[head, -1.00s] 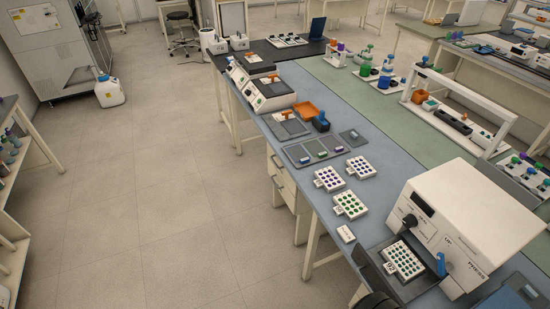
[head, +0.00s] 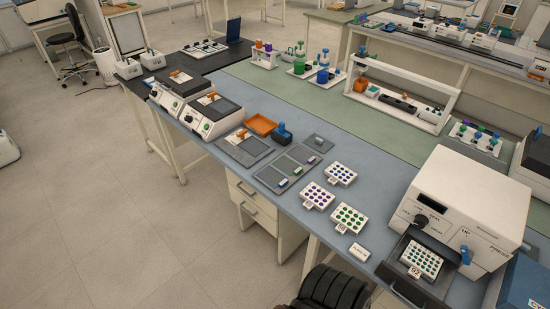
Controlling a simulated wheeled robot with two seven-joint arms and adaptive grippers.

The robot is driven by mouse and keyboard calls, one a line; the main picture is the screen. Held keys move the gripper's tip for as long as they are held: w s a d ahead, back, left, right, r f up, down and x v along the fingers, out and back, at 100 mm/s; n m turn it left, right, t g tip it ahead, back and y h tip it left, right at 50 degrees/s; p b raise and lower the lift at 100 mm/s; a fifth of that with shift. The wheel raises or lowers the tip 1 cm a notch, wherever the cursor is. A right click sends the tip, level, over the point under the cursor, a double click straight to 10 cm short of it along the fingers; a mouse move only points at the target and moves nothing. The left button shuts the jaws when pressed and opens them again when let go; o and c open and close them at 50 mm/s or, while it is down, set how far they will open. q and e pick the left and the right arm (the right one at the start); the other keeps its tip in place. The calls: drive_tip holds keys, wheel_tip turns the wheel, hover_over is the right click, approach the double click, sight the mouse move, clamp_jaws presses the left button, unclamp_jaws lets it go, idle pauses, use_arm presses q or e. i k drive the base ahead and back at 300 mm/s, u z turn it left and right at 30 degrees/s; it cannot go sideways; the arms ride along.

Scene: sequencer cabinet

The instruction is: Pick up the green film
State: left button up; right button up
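A grey three-section tray (head: 268,176) lies on the blue bench top, left of the well plates. Its sections hold flat sheets with small tabs at their front ends. Neither of my grippers is clearly in view. A dark ribbed part, likely of my own arm, shows at the bottom edge.
Several well plates, one with purple wells (head: 317,196) and one with green wells (head: 349,217), stand right of the tray. A white machine (head: 470,205) with an open drawer stands at the right. An orange tray (head: 261,124) and a blue-handled tool (head: 282,131) lie behind.

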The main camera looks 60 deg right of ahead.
sight(284, 163)
drive_tip(key=z, duration=0.4)
drive_tip(key=i, duration=1.3)
drive_tip(key=z, duration=1.7)
drive_tip(key=i, duration=0.75)
drive_tip(key=z, duration=0.85)
